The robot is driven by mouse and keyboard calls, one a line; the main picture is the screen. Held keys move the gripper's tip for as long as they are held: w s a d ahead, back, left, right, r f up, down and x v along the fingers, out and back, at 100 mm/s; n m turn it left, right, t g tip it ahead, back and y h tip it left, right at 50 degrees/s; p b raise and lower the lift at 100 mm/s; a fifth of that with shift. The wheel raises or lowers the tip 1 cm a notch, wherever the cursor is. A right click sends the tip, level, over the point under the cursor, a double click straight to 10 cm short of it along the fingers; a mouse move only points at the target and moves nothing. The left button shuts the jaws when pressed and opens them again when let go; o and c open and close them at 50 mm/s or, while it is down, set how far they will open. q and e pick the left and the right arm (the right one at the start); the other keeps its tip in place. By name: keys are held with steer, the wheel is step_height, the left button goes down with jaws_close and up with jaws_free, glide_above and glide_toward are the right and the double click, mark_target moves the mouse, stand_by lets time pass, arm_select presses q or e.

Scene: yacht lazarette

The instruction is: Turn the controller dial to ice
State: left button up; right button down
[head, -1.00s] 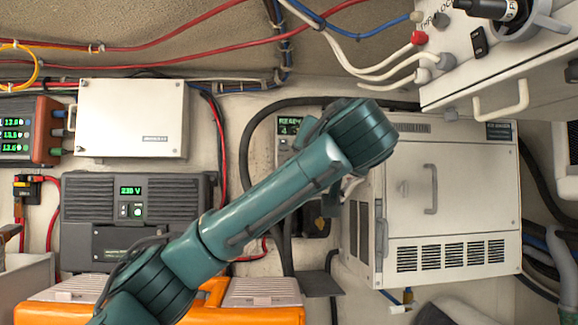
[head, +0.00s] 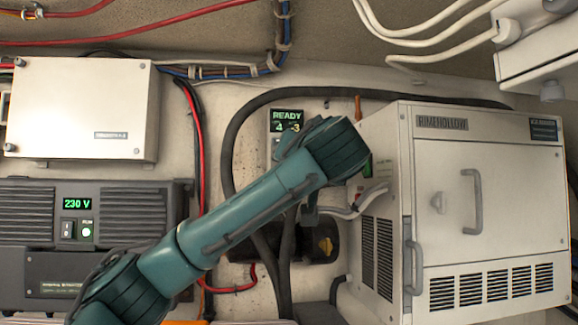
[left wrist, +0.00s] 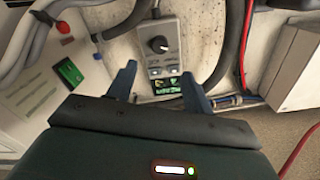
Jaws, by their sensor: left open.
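The controller (head: 286,120) is a small grey box on the back wall. Its green display reads READY with smaller digits below in the head view; my left arm hides the rest of it there. In the left wrist view the controller (left wrist: 163,62) hangs from the top, with a black dial (left wrist: 158,44) bearing a light pointer mark, and the lit display below it. My left gripper (left wrist: 158,80) is open and empty, its two blue-grey fingers apart on either side of the controller's display end. The dial lies beyond the fingertips. The dial's labels are too small to read.
A white cabinet (head: 490,205) with a handle stands close right of my left arm. A dark unit (head: 85,245) showing 230 V and a white box (head: 82,108) are at left. Black hoses (head: 236,150) loop around the controller; a red cable (head: 199,150) runs beside them.

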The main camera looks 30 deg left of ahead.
arm_select(q)
steer(key=p+x, duration=0.4)
steer(key=x, duration=0.7)
steer(key=shift+c, duration=0.4)
steer(key=c, duration=0.9)
